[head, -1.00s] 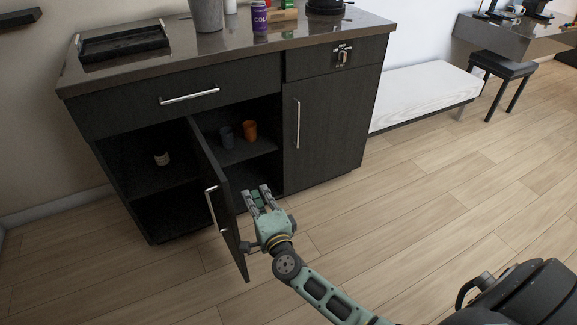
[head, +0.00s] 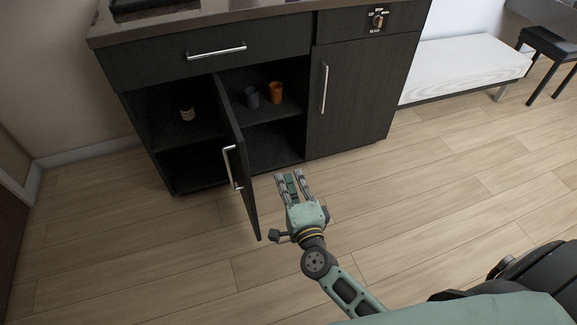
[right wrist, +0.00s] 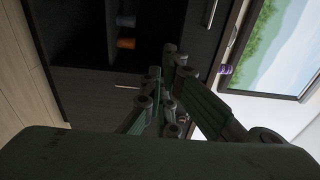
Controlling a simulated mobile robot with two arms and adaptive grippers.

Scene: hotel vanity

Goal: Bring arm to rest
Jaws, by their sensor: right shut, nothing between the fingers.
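My right gripper (head: 290,183) is low in front of the dark cabinet in the head view, just right of the open cabinet door (head: 236,160). It holds nothing, and its fingers also show in the right wrist view (right wrist: 170,85), shut with nothing between them. A visible gap of floor lies between the fingertips and the cabinet front in the head picture. My left gripper is not in the head view.
The open cabinet holds an orange cup (head: 276,93), a grey cup (head: 252,98) and a small pale item (head: 187,113). A closed door (head: 362,90) is to the right. A white bench (head: 460,65) stands farther right. The wooden floor (head: 450,190) is clear.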

